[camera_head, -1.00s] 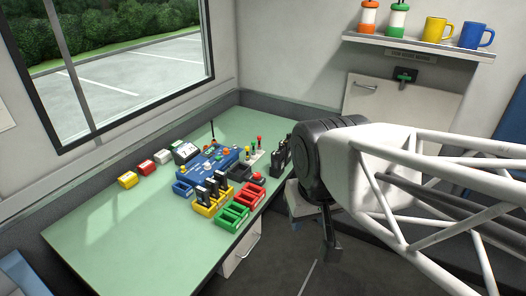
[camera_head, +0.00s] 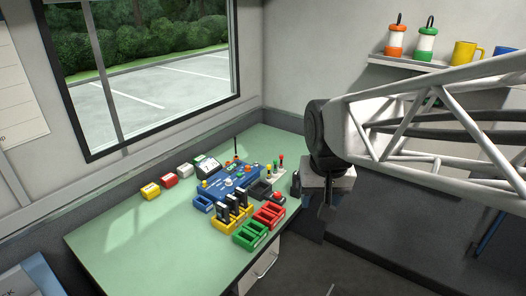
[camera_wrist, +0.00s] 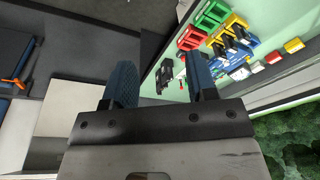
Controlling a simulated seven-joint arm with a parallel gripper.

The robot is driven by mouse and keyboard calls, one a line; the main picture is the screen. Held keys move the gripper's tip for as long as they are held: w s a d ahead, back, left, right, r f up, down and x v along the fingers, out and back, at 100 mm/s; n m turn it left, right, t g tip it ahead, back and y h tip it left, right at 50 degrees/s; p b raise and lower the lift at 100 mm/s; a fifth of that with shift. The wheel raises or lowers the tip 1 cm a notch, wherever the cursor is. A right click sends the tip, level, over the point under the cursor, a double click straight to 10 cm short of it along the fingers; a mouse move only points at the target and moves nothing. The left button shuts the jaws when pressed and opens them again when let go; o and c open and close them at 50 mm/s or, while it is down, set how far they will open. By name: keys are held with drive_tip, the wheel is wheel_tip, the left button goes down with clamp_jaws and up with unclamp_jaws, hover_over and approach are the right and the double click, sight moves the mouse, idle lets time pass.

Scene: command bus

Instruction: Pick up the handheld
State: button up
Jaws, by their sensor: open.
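Several black upright handhelds (camera_head: 233,203) stand in a yellow rack (camera_head: 248,226) on the green desk. They also show small in the wrist view, by the yellow rack (camera_wrist: 235,22). More black upright items (camera_wrist: 165,77) stand apart near the desk edge in the wrist view; the head view shows them (camera_head: 296,184) partly hidden beside my arm. Which handheld is meant, I cannot tell. My gripper (camera_wrist: 160,70) has its two dark blue fingers apart with nothing between them. In the head view my gripper (camera_head: 327,212) is right of the desk edge, pointing down, away from the rack.
A red rack (camera_head: 269,215) and a green rack (camera_head: 251,236) stand in front, beside the yellow one. A blue console (camera_head: 222,188) with knobs lies behind. Small yellow, red and white blocks (camera_head: 169,180) line the back. The desk's left part is clear. A shelf (camera_head: 402,62) holds lanterns and mugs.

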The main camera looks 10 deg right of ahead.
drive_tip(key=w+d+f+m, duration=0.2)
drive_tip(key=w+d+f, duration=0.1)
drive_tip(key=w, duration=1)
drive_tip(key=w+d+f+m+g, duration=0.1)
drive_tip(key=w+f, duration=0.5)
drive_tip(key=w, duration=0.8)
drive_tip(key=w+d+f+m+g, duration=0.1)
drive_tip(key=w+d+f+m, duration=0.3)
drive_tip(key=w, duration=0.9)
drive_tip(key=shift+w+d+f, duration=0.15)
drive_tip(key=shift+d+f, duration=0.05)
drive_tip(key=shift+d, duration=0.25)
drive_tip(key=shift+w+d+f, duration=0.15)
drive_tip(key=shift+d+f, duration=0.05)
drive_tip(key=shift+d, duration=0.25)
drive_tip(key=shift+w+d+f, duration=0.2)
drive_tip(key=shift+w+f, duration=0.15)
drive_tip(key=shift+w, duration=0.05)
drive_tip(key=shift+f, duration=1.35)
drive_tip(key=shift+f, duration=2.6)
